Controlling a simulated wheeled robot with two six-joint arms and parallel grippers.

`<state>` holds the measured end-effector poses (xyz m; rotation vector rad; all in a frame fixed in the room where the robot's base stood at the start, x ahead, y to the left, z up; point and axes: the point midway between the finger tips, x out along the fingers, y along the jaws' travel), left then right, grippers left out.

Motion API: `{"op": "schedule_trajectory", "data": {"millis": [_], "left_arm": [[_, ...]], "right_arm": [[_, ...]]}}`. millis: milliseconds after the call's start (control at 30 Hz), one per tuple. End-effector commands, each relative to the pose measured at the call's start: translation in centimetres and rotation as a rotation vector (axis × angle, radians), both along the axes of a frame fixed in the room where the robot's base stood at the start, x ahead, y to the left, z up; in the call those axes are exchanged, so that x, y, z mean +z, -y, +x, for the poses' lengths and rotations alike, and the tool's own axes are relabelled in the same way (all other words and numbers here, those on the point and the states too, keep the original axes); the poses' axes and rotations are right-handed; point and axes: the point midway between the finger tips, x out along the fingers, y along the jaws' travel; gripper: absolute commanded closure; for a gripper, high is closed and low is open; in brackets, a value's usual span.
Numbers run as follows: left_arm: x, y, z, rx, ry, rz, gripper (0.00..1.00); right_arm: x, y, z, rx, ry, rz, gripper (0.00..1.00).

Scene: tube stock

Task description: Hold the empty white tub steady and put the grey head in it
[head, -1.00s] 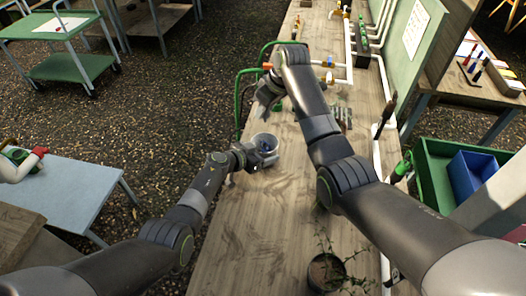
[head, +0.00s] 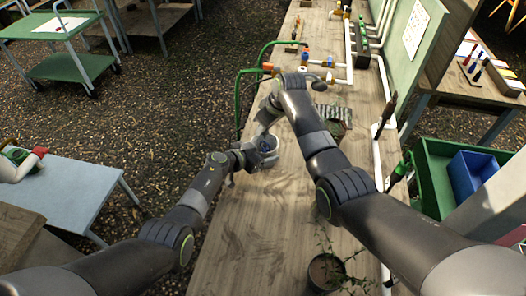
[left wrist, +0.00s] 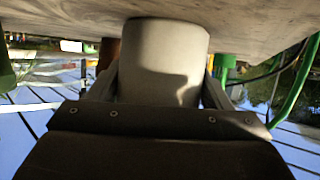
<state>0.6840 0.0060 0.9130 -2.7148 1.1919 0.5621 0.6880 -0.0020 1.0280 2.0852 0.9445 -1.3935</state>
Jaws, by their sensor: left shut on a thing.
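The white tub (head: 274,146) stands on the wooden bench in the head view, with something blue showing inside it. My left gripper (head: 268,158) is shut on the tub from the near side. In the left wrist view the tub (left wrist: 165,60) sits between the two fingers, with the bench surface along the top of the picture. My right gripper (head: 262,128) points down close over the tub; its fingertips are too small and covered to read. I cannot make out the grey head in either view.
A potted plant (head: 325,272) stands near the front of the bench (head: 250,235). Green hoses (head: 240,95) and white pipes (head: 349,50) are further back. The bench in front of the tub is clear.

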Motion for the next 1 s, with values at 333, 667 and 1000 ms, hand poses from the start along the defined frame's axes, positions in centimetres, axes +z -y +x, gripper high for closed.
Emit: {"op": "schedule_trajectory", "data": {"millis": [333,667,1000], "left_arm": [[0.0,0.0,0.0,0.0,0.0,0.0,0.5],[0.0,0.0,0.0,0.0,0.0,0.0,0.5],[0.0,0.0,0.0,0.0,0.0,0.0,0.5]], "right_arm": [[-2.0,0.0,0.0,0.001,0.0,0.0,0.6],[-2.0,0.0,0.0,0.001,0.0,0.0,0.41],[-0.4,0.5,-0.3,0.0,0.004,0.001,0.41]]}}
